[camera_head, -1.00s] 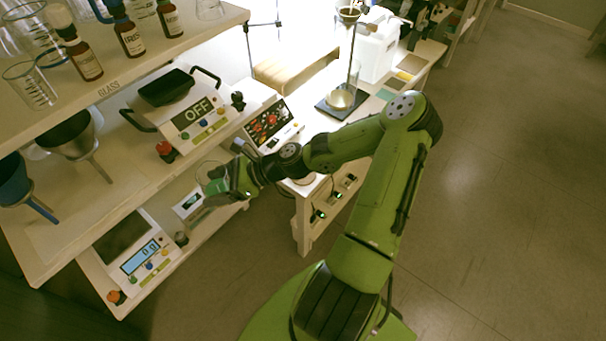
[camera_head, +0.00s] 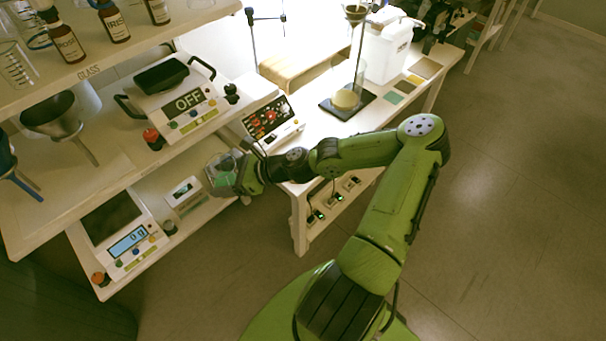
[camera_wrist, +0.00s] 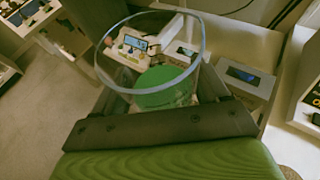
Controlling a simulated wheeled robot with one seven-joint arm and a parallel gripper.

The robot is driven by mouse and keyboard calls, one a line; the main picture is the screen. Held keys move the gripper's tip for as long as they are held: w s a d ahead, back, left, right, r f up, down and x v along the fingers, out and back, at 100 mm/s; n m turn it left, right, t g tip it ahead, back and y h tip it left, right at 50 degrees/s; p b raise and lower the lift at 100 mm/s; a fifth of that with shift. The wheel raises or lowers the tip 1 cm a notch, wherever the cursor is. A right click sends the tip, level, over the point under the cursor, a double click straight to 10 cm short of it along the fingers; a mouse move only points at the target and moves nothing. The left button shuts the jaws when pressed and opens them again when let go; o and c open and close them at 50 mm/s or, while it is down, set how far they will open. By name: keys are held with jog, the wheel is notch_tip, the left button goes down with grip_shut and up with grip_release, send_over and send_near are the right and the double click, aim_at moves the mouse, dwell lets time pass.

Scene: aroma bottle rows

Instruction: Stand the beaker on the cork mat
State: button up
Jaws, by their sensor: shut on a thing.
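A clear glass beaker (camera_head: 222,168) with something green inside is held at the end of my arm, over the lower left shelf area. My gripper (camera_head: 232,178) is shut on it. In the wrist view the beaker (camera_wrist: 152,78) stands between the fingers with its round rim in full view and its lower part hidden by my gripper. The cork mat appears to be the tan square (camera_head: 426,67) at the far right end of the bright table, well apart from the beaker. It looks bare.
A hotplate (camera_head: 180,100) and a scale (camera_head: 125,235) are at left. Floor at right is clear.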

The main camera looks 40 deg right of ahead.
jog(key=w+d+f+m+t+h+b, duration=0.1)
jog(key=d+f+m+h+b, duration=0.25)
jog(key=d, duration=0.45)
jog(key=d+f+m+t+h+b, duration=0.1)
jog(key=d+f+m+h+b, duration=0.1)
jog(key=d+m+h, duration=0.5)
jog(key=w+d+f+m+t+h+b, duration=0.1)
jog(key=d+f+m+h+b, duration=0.15)
jog(key=d, duration=0.75)
jog(key=shift+n+g, duration=0.3)
jog(key=shift+n, duration=0.1)
jog(key=f+b, duration=0.2)
jog(key=f, duration=0.1)
jog(key=f+b, duration=0.2)
jog(key=f, duration=0.1)
jog(key=f+b, duration=0.2)
jog(key=f, duration=0.2)
jog(key=shift+s+d+f+b, duration=0.1)
jog(key=shift+s+d+b, duration=0.15)
jog(key=shift+d+b, duration=0.05)
jog(key=o, duration=1.2)
jog(key=shift+c, duration=0.2)
